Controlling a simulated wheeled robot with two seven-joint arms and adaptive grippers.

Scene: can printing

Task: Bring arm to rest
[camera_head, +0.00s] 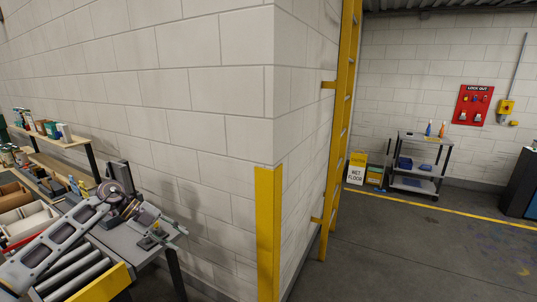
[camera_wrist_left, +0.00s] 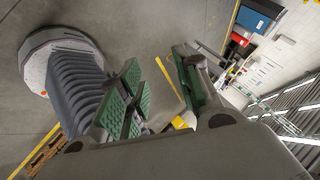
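My left arm comes in from the left in the head view. Its left gripper (camera_head: 162,235) is at the right end of the workbench (camera_head: 122,243), in front of the block wall; I cannot tell its exact height above the bench. In the left wrist view the two green-padded fingers of this gripper (camera_wrist_left: 158,82) stand apart with nothing between them, and the floor shows through the gap. My own base and column show at the left of that view. My right arm and gripper do not show in either view.
A roller conveyor (camera_head: 75,274) with a yellow side runs at the lower left. A shelf (camera_head: 58,142) with bottles and boxes stands behind. A yellow corner guard (camera_head: 268,230) and yellow ladder (camera_head: 342,130) are to the right. A cart (camera_head: 416,167) stands beyond open floor.

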